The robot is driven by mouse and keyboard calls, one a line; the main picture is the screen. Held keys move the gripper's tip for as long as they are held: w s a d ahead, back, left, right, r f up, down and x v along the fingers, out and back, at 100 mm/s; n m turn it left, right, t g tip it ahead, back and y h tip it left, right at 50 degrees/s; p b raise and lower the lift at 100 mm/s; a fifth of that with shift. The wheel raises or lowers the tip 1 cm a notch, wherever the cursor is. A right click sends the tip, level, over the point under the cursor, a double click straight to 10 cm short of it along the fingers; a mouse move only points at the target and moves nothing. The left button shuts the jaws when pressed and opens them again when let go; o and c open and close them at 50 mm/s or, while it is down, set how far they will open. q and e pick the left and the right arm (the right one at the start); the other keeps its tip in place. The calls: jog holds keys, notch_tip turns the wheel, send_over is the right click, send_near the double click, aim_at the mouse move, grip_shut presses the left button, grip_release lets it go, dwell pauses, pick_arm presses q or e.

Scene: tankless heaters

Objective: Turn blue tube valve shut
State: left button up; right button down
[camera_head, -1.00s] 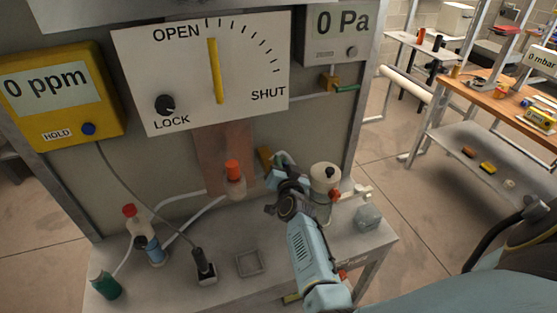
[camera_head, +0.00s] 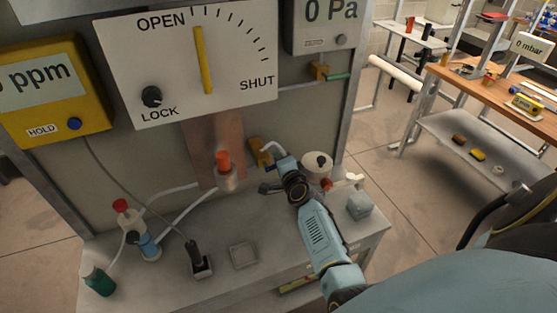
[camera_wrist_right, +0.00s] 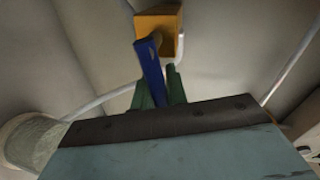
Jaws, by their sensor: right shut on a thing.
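The valve has an orange-yellow body (camera_wrist_right: 158,22) and a blue lever (camera_wrist_right: 150,68), both clear in the right wrist view. In the head view the yellow body (camera_head: 259,152) sits low on the panel, and its lever is hidden by my gripper. My right gripper (camera_wrist_right: 160,88) is shut on the blue lever, its green fingers at the lever's near end. In the head view my right gripper (camera_head: 277,170) is just below the valve body. The dial (camera_head: 225,65) has a yellow needle pointing up beside OPEN. My left gripper is not in view.
An orange-capped bottle (camera_head: 224,172) is left of the valve. A small square tray (camera_head: 243,256) lies in front. A workbench (camera_head: 480,90) is at right.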

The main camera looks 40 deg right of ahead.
jog(key=shift+f+m+y, duration=0.3)
jog(key=shift+m, duration=0.3)
jog(key=c, duration=1.4)
grip_release()
jog(key=v, duration=1.3)
jog(key=shift+s, duration=0.2)
